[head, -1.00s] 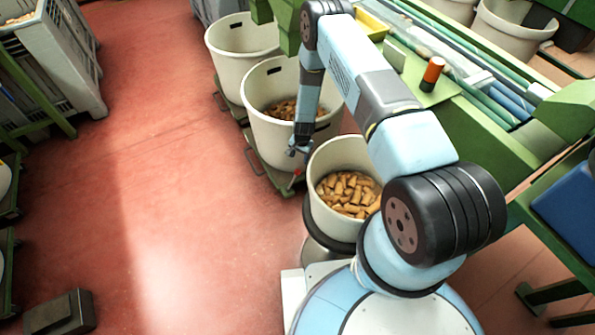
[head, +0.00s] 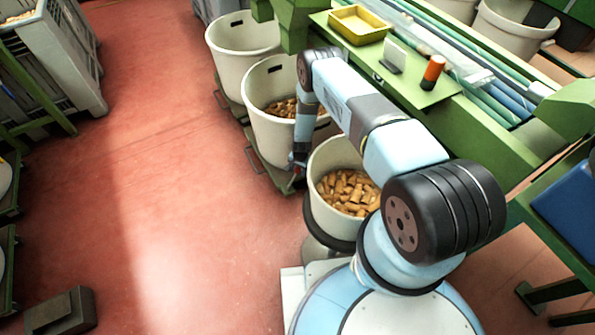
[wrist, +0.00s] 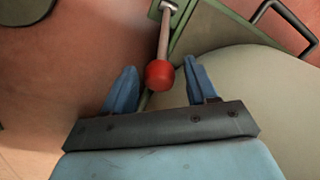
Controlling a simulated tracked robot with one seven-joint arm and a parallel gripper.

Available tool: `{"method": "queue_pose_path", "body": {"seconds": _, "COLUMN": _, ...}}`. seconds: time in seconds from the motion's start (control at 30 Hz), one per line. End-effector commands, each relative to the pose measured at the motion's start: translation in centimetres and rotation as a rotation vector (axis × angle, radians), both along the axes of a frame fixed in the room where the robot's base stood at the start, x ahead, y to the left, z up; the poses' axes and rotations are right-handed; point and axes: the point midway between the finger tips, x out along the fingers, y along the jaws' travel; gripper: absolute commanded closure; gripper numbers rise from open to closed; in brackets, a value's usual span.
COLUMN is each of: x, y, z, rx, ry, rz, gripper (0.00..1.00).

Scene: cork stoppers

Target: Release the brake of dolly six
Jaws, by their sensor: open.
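A brake lever with a round red knob (wrist: 160,75) shows in the wrist view, its metal rod running up to a green dolly frame (wrist: 182,22). My gripper (wrist: 161,66) is open, with one blue finger on each side of the knob. A gap shows between the knob and each finger. In the head view my gripper (head: 298,163) is low at the front corner of the green dolly (head: 262,172), which carries a cream tub (head: 272,133) of corks. The knob is mostly hidden there by the gripper. I cannot read a number on the dolly.
A nearer cream tub (head: 322,205) of corks stands close to the right of my gripper. Another cream tub (head: 235,70) stands behind. A green bench (head: 440,95) with a yellow tray (head: 358,24) runs along the right. The red floor to the left is open.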

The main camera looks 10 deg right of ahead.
Motion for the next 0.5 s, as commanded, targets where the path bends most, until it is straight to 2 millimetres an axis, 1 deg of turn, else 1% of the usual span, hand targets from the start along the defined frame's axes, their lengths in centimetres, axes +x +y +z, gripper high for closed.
{"method": "queue_pose_path", "body": {"seconds": 0.03, "x": 0.01, "y": 0.03, "z": -0.43, "rx": 0.0, "ry": 0.0, "rz": 0.0, "gripper": 0.43}}
{"method": "queue_pose_path", "body": {"seconds": 0.2, "x": 0.03, "y": 0.08, "z": -1.14, "rx": 0.0, "ry": 0.0, "rz": 0.0, "gripper": 0.43}}
{"method": "queue_pose_path", "body": {"seconds": 0.5, "x": 0.04, "y": 0.1, "z": -1.22, "rx": 0.0, "ry": 0.0, "rz": 0.0, "gripper": 0.43}}
